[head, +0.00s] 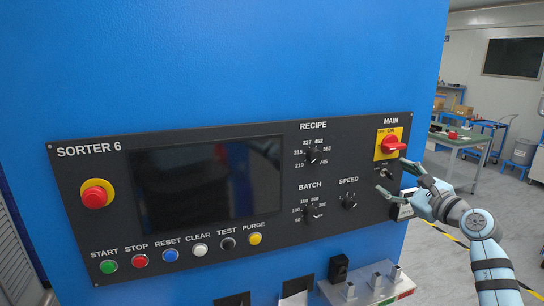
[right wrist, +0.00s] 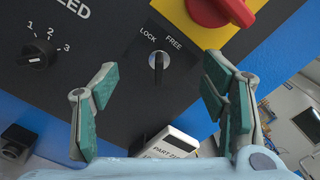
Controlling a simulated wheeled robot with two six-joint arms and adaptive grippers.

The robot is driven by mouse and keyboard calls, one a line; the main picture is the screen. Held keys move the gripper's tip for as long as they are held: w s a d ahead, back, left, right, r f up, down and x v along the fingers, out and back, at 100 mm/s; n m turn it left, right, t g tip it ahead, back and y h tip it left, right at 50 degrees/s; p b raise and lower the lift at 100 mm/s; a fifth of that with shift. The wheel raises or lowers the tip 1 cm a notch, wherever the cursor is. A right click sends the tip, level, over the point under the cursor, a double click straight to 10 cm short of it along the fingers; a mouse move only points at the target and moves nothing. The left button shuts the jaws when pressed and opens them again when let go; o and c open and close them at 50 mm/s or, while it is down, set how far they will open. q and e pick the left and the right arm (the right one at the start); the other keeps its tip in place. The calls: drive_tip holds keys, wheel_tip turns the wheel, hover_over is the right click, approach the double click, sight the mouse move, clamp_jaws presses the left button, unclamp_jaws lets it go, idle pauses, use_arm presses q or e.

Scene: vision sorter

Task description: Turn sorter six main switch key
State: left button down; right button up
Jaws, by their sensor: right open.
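My right gripper (head: 391,175) is open and empty in front of the panel's right end. In the right wrist view its two green-padded fingers stand either side of the key, apart from it. My left gripper is out of view.
The black panel (head: 270,240) carries a dark screen (head: 215,185), an emergency stop (head: 96,193), several buttons and dials. The speed dial (head: 349,201) is left of the gripper. A white labelled box (right wrist: 168,143) projects below the key.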

drive_tip(key=v, duration=0.6)
drive_tip(key=shift+w, duration=0.1)
